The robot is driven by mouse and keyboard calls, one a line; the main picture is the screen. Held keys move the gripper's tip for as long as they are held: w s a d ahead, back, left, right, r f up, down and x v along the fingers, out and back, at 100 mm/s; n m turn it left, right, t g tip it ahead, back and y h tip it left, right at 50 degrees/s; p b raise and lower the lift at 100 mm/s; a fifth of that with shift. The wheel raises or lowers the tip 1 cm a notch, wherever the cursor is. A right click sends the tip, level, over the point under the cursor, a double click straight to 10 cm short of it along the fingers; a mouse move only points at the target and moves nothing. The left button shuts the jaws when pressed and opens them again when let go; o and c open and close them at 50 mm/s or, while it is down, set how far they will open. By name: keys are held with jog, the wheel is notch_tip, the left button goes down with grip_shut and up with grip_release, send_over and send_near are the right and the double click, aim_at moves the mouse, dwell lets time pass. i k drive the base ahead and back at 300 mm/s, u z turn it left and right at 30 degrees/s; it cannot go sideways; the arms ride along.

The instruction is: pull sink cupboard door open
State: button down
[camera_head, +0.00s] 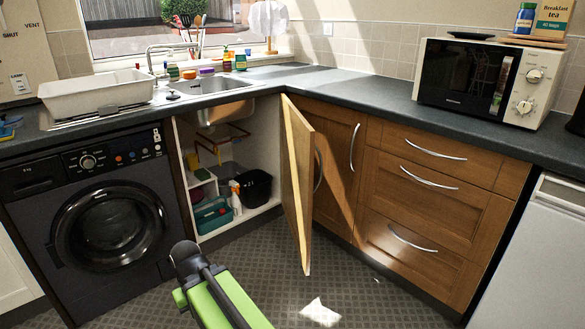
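The sink cupboard door (297,180) stands swung well out from its frame, hinged on the right side. Its curved metal handle (318,170) shows on the face turned to the right. The cupboard's inside (215,150) is exposed, with pipes, a black bin (253,187) and a teal box (213,214). My gripper (186,258) is at the lower middle, at the end of my green arm, in front of the cupboard and to the left of the door. It appears apart from the door. Its fingers are dark and small, so I cannot tell whether they are open.
A black washing machine (100,210) stands left of the cupboard. Wooden drawers (430,190) and another cupboard door (338,140) are on the right, with a white appliance (540,260) beyond. The patterned floor (370,300) before the drawers is mostly clear.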

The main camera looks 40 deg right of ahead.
aim_at(298, 145)
jog(key=u, duration=0.4)
jog(key=i, duration=0.95)
jog(key=u, duration=0.65)
